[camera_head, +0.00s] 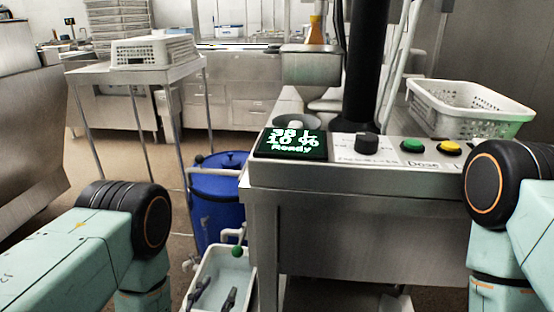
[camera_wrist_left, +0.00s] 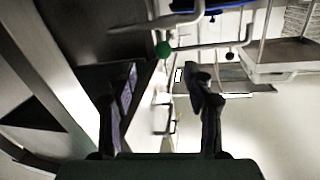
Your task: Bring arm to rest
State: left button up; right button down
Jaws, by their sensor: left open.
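My left arm (camera_head: 95,240) comes in from the left. My left gripper (camera_head: 213,297) shows as two dark, separated fingers at the bottom of the head view, in front of a white basin (camera_head: 232,268). In the left wrist view the gripper (camera_wrist_left: 168,85) is open, with nothing between its fingers. My right arm (camera_head: 508,215) stands at the right edge; its gripper is not in view.
A steel counter with a control panel (camera_head: 345,178) stands close in the middle. A blue barrel (camera_head: 217,200) and a green-knobbed valve (camera_head: 238,251) are near the left gripper. White perforated baskets sit on a side table (camera_head: 154,52) and at right (camera_head: 470,107).

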pick_arm(q)
jog(key=s+a+f+n+g+y, duration=0.3)
jog(key=s+f+g, duration=0.7)
jog(key=s+f, duration=0.3)
jog(key=s+r+g+p, duration=0.1)
jog(key=s+r+g, duration=0.1)
jog(key=s, duration=0.3)
jog(key=s+a+r+n+g+p, duration=0.1)
jog(key=s+r+g, duration=0.1)
jog(key=s, duration=0.4)
jog(key=s+a+r+n+g+y+p, duration=0.1)
jog(key=s+r+g, duration=0.2)
jog(key=s, duration=0.2)
jog(key=shift+s+a, duration=0.15)
jog(key=shift+s, duration=0.1)
